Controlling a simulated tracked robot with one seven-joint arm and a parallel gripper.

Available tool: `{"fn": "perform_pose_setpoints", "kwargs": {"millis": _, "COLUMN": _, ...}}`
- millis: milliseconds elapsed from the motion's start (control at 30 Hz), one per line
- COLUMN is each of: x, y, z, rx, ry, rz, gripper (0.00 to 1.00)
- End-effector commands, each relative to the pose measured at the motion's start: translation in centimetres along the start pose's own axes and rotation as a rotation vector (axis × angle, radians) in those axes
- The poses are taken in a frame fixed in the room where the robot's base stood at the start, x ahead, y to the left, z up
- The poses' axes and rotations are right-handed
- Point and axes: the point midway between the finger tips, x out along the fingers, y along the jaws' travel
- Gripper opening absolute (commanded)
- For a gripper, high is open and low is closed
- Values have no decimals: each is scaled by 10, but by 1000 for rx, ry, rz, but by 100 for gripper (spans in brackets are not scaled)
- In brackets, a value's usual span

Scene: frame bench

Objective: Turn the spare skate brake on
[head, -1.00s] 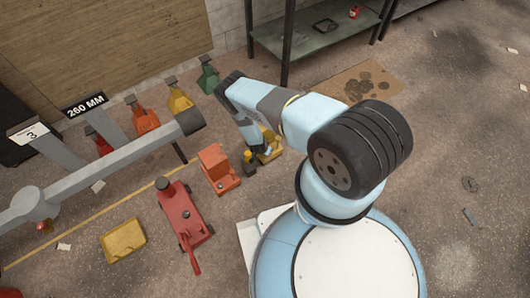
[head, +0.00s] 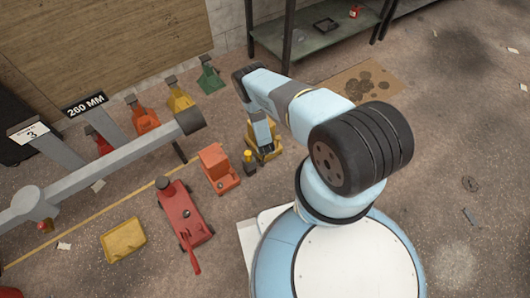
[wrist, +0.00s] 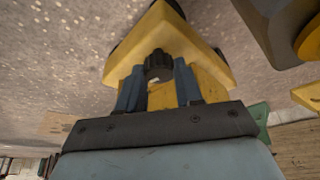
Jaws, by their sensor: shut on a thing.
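A yellow skate (head: 270,153) stands on the floor under my arm, partly hidden by my gripper (head: 263,148) in the head view. In the wrist view its yellow body (wrist: 160,35) fills the upper middle. A black ribbed knob (wrist: 158,65) on the skate sits between the two blue fingers of my gripper (wrist: 158,82). The fingers are shut on this knob, one on each side. Whether the brake is on cannot be told.
A dark-topped yellow piece (head: 249,161) stands close left of the skate. An orange block (head: 218,168), a red trolley jack (head: 185,215) and a yellow tray (head: 123,241) lie further left. A grey frame beam (head: 120,160) runs above them. The right floor is mostly clear.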

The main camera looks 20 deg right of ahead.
Motion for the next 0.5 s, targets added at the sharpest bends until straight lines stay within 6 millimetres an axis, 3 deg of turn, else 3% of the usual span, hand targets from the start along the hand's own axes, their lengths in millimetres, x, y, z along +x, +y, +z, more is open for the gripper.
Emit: {"fn": "perform_pose_setpoints", "kwargs": {"millis": 500, "x": 1, "y": 5, "z": -3, "rx": -133, "ry": 4, "rz": -50, "gripper": 5}}
